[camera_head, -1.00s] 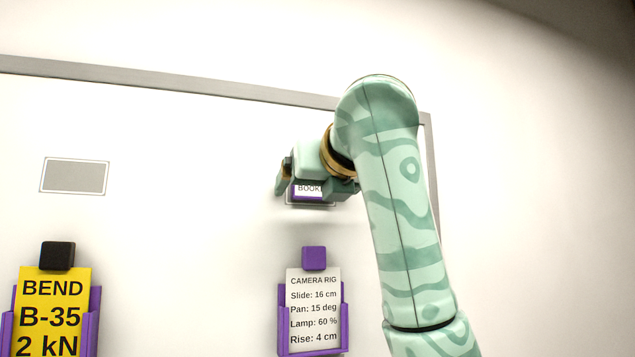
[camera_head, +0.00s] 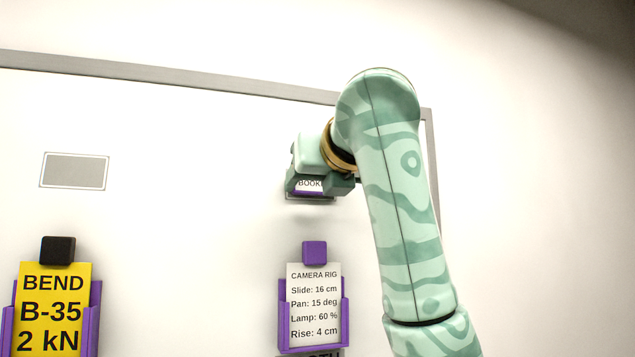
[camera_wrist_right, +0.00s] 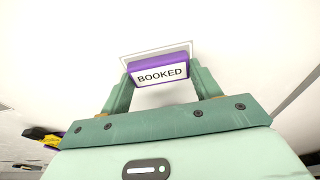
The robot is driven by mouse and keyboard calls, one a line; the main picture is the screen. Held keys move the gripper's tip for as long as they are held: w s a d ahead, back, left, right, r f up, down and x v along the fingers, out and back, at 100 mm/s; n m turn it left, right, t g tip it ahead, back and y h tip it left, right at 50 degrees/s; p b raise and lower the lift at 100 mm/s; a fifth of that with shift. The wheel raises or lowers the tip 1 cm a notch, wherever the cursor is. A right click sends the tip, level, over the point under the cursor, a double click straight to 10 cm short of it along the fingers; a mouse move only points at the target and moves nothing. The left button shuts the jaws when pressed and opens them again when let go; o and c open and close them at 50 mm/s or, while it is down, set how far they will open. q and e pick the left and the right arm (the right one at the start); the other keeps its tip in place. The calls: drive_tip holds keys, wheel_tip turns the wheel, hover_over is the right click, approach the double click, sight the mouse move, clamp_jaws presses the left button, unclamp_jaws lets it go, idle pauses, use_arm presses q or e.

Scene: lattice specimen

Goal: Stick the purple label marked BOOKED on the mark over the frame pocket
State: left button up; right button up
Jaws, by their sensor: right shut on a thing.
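The purple label (camera_wrist_right: 160,72) has a white face reading BOOKED. In the head view (camera_head: 309,185) it is partly hidden by my right gripper (camera_head: 318,184). In the right wrist view my gripper (camera_wrist_right: 162,88) is shut on the label, one finger at each side. The mark (camera_wrist_right: 185,46), a thin outlined rectangle on the white board, shows just behind and above the label. I cannot tell whether the label touches the board. Below in the head view is a purple pocket (camera_head: 283,325) with a CAMERA RIG card (camera_head: 314,300). My left gripper is not in view.
A purple pocket (camera_head: 94,320) at left holds a yellow BEND card (camera_head: 52,312), a black block (camera_head: 58,250) above it. A purple block (camera_head: 314,252) sits above the CAMERA RIG card. A grey plate (camera_head: 75,171) is at upper left. Board between is clear.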

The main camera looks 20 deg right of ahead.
drive_tip(key=shift+s+b, duration=0.6)
drive_tip(key=shift+s, duration=0.1)
drive_tip(key=s+b, duration=0.5)
drive_tip(key=shift+s+d, duration=0.15)
drive_tip(key=shift+s, duration=0.25)
idle(0.3)
idle(1.5)
